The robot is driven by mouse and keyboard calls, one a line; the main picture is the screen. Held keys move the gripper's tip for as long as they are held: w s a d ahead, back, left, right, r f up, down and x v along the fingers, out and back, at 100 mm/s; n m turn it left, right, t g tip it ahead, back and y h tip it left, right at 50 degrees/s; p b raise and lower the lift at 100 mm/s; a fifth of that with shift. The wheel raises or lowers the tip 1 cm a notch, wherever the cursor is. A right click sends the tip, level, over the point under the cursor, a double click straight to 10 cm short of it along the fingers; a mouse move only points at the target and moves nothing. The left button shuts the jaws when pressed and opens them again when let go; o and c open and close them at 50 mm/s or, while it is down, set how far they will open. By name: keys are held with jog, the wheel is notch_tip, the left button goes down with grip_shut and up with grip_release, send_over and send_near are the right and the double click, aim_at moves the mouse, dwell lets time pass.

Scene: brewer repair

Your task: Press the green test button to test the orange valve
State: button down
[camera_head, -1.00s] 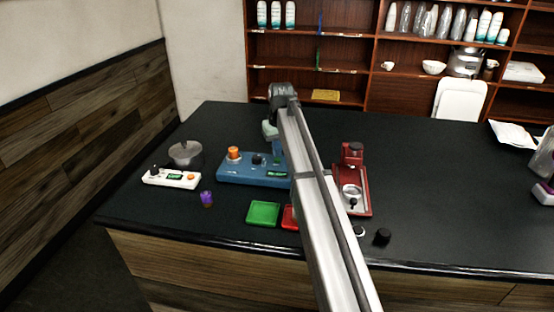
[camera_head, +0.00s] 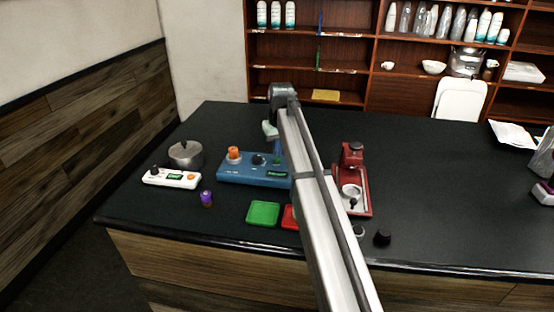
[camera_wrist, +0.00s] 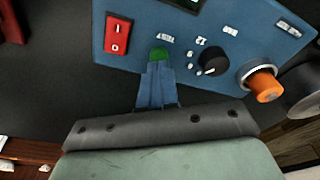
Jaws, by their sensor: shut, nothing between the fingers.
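The blue test unit (camera_head: 228,172) stands on the dark counter, and its panel (camera_wrist: 140,15) fills the upper part of the wrist view. The green test button (camera_wrist: 159,52) is on that panel, between a red rocker switch (camera_wrist: 118,34) and a black knob (camera_wrist: 212,61). The orange valve (camera_wrist: 266,88) sits in the unit at the panel's end; it also shows in the head view (camera_head: 233,152). My gripper (camera_wrist: 159,65) is shut and empty, its blue fingertips right at the green button, partly covering it. Whether they touch it I cannot tell.
A white power strip-like unit (camera_head: 160,178), a metal pot (camera_head: 186,155) and a purple part (camera_head: 206,198) lie left. A green tray (camera_head: 263,213) and a partly hidden red tray (camera_head: 290,217) are in front. A red machine (camera_head: 366,195) stands right of my arm.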

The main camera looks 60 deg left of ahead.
aim_at(277, 159)
jog(key=shift+f, duration=0.85)
dwell(0.3)
jog(key=shift+r, duration=2.2)
jog(key=shift+r, duration=0.15)
notch_tip(277, 159, up, 6)
jog(key=shift+f, duration=0.15)
